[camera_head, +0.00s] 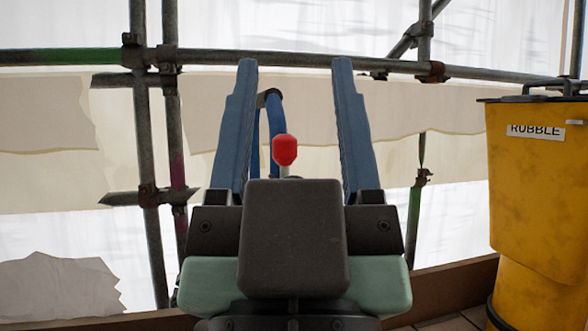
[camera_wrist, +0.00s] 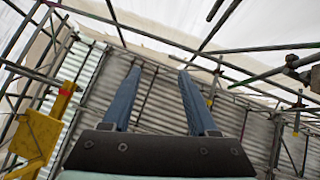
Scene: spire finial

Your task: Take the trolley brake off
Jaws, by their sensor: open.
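A red knob (camera_head: 285,150) on a short pale stem shows between the fingers of my gripper (camera_head: 295,65) in the head view. Behind it is a bent blue tube (camera_head: 272,105) with a dark fitting at its top; it may be part of the trolley. The base of the stem and most of what carries it are hidden behind my gripper. My gripper's two blue fingers are wide apart with nothing held between them. I cannot tell how far the knob is from them. The wrist view shows the open fingers (camera_wrist: 160,71) too, but no red knob.
A yellow bin labelled RUBBLE (camera_head: 535,190) stands on the right. Scaffold poles (camera_head: 150,170) cross in front of pale sheeting, with a wooden board along the bottom. The wrist view shows a yellow part (camera_wrist: 40,132) at left and several poles (camera_wrist: 222,50).

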